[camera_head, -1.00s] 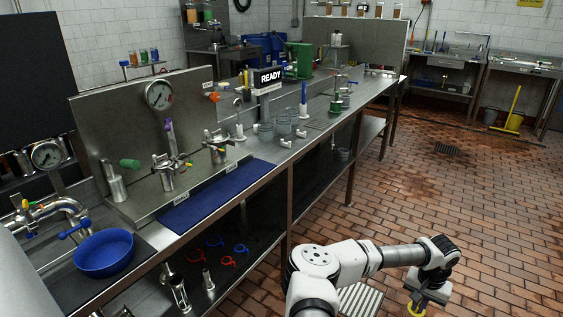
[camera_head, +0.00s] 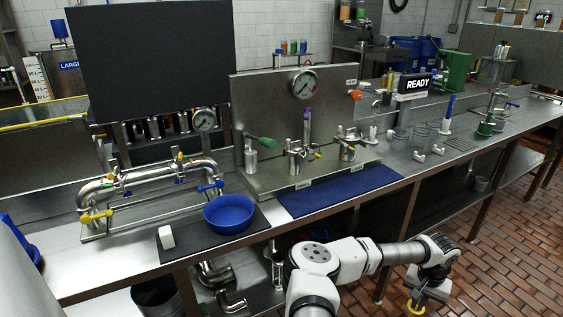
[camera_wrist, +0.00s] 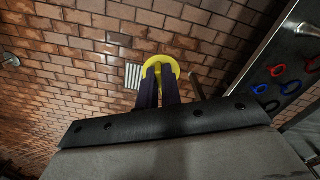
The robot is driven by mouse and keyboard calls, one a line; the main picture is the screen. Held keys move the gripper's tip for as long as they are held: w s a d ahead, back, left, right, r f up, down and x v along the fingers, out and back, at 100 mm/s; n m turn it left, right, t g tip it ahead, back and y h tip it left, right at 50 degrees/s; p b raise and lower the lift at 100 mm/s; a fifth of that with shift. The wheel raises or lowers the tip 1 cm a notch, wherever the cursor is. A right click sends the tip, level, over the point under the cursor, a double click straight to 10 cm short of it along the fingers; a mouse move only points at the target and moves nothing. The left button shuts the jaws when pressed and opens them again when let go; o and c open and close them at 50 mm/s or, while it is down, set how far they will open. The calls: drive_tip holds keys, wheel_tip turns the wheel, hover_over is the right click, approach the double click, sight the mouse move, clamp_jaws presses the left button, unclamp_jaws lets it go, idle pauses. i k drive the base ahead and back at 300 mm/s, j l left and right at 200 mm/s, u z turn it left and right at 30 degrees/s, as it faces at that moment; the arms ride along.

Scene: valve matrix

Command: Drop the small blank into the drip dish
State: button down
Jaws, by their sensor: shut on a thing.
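My gripper (camera_head: 418,297) is shut on a yellow round piece (camera_wrist: 172,65), low over the floor at the lower right of the head view. In the wrist view the dark fingers (camera_wrist: 158,84) pinch its near side. It may be the small blank; I cannot read any mark on it. The drip dish appears to be the blue round bowl (camera_head: 229,213), which stands on a dark mat at the bench's front, left of my arm. The bowl's visible inside looks empty. My gripper is well to the right of the bowl, apart from the bench.
A white block (camera_head: 166,236) sits on the dark mat (camera_head: 195,249). A steel pipe loop with yellow and blue handles (camera_head: 150,180) stands behind. A blue mat (camera_head: 340,189) and a gauge panel (camera_head: 250,90) are right of the bowl. The brick floor (camera_head: 500,235) at right is open.

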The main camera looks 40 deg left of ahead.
sight(237, 218)
drive_tip(key=l+u, duration=0.25)
drive_tip(key=u, duration=0.2)
drive_tip(key=k+l+u, duration=0.1)
drive_tip(key=u, duration=0.4)
drive_tip(key=l, duration=0.1)
